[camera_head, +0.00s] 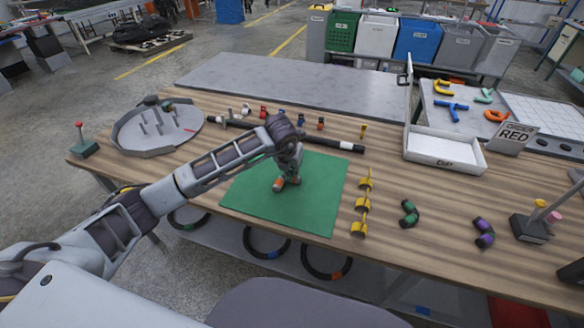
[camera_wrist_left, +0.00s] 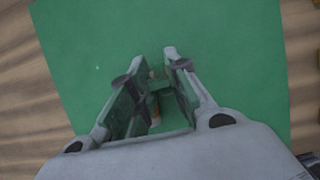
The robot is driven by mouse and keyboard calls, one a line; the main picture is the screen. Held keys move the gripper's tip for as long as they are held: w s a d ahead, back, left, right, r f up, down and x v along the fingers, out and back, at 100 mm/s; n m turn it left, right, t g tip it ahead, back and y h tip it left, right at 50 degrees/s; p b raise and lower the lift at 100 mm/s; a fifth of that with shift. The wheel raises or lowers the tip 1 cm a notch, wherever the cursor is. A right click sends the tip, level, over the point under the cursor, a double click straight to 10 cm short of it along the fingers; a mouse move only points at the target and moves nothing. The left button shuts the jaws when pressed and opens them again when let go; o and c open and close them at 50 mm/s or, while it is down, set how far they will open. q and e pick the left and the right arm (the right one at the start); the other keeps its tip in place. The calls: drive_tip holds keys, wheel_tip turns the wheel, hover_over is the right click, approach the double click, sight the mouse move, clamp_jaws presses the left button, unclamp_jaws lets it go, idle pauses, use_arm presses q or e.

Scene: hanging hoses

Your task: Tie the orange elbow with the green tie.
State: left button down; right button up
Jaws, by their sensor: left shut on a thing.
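My left gripper (camera_head: 286,183) is low over the green mat (camera_head: 323,195), its fingers pointing down. It is shut on the orange elbow (camera_head: 279,185), of which only a small orange part shows beside the fingers. In the left wrist view, the fingers (camera_wrist_left: 164,75) stand over the mat (camera_wrist_left: 235,60), and a bit of orange (camera_wrist_left: 155,103) shows between them. Dark green also shows there; I cannot tell whether it is a tie or the mat's colour. I cannot identify the green tie surely. My right gripper is not in view.
A green elbow (camera_head: 409,213) and a purple elbow (camera_head: 483,233) lie right of the mat, past a yellow rack (camera_head: 362,205). A round grey tray (camera_head: 128,136) with pegs stands at left, a white bin (camera_head: 445,153) at right. Hoses (camera_head: 262,245) hang below the front edge.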

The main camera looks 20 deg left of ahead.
use_arm(q)
drive_tip(key=shift+f, duration=0.1)
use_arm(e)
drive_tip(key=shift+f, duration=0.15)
use_arm(q)
drive_tip(key=shift+a, duration=0.1)
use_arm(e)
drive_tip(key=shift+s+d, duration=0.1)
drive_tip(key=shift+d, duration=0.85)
use_arm(q)
drive_tip(key=shift+f+b, duration=0.35)
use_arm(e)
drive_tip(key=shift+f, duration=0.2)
use_arm(q)
drive_tip(key=shift+d+f, duration=0.1)
drive_tip(key=shift+d, duration=0.1)
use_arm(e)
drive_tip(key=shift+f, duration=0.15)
use_arm(q)
drive_tip(key=shift+a+f, duration=0.1)
drive_tip(key=shift+f, duration=0.15)
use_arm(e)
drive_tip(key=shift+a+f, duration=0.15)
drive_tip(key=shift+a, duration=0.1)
